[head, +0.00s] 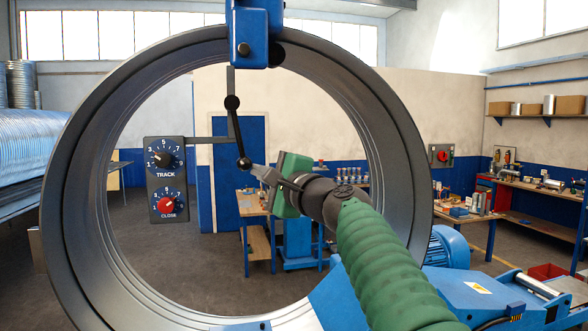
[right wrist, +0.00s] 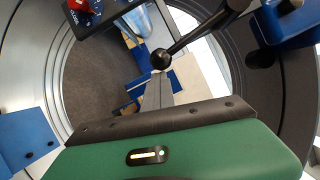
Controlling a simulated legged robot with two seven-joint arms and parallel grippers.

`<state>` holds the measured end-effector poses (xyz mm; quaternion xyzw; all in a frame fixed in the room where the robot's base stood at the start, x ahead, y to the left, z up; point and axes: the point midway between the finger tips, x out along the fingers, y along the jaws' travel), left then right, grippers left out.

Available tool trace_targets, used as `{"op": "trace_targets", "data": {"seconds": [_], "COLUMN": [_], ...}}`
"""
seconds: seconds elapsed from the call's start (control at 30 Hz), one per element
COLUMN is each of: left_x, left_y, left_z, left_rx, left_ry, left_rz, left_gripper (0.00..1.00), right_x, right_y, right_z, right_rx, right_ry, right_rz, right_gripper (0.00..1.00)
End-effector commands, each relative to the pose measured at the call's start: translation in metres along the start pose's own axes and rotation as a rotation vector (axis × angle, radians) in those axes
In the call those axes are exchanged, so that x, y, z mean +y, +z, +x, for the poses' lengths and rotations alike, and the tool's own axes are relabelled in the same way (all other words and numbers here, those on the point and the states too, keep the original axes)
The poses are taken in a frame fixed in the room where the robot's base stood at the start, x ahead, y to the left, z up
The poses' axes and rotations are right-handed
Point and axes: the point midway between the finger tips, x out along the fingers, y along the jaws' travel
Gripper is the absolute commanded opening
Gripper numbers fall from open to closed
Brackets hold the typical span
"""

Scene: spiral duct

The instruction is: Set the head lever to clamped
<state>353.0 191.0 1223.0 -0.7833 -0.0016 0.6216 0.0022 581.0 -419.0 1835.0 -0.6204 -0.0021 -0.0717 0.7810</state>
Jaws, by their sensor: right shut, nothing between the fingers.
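The head lever (head: 236,132) is a black rod with a ball knob at its lower end. It hangs from a round pivot below the blue head (head: 257,35) at the top of the big ring, tilted slightly to the right going down. In the right wrist view the lever (right wrist: 205,32) runs from its ball knob to the upper right. My right gripper (head: 256,170) is shut and empty, its fingertips at the ball. In the right wrist view my right gripper (right wrist: 158,78) is just below the knob; whether they touch is unclear. My left gripper is out of view.
A dark metal ring (head: 75,190) surrounds the lever and my gripper. A control box (head: 167,180) with a TRACK dial and a red CLOSE dial hangs left of the lever on an arm. A blue machine body (head: 490,295) lies at lower right. Workbenches stand behind.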

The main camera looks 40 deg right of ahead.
Motion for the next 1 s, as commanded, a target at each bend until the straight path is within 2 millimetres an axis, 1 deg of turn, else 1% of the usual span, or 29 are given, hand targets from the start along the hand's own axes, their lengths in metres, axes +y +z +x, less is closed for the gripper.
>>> {"op": "trace_targets", "data": {"seconds": [0.03,0.1,0.4,0.6,1.0], "left_x": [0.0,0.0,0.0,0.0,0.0], "left_y": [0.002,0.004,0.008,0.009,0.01], "left_z": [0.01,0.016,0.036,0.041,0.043], "left_rx": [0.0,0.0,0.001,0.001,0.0], "left_ry": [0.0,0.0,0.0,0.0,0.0], "left_rz": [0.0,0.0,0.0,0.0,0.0], "left_gripper": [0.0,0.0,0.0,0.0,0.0], "right_x": [0.007,0.011,0.02,0.02,0.02], "right_y": [0.009,0.016,0.037,0.046,0.05], "right_z": [0.004,0.008,0.02,0.024,0.026], "right_rx": [-0.01,-0.011,-0.009,-0.008,-0.005], "right_ry": [-0.009,-0.034,-0.114,-0.144,-0.157], "right_rz": [0.011,0.071,0.261,0.331,0.361], "right_gripper": [0.0,0.0,0.0,0.0,0.0]}}
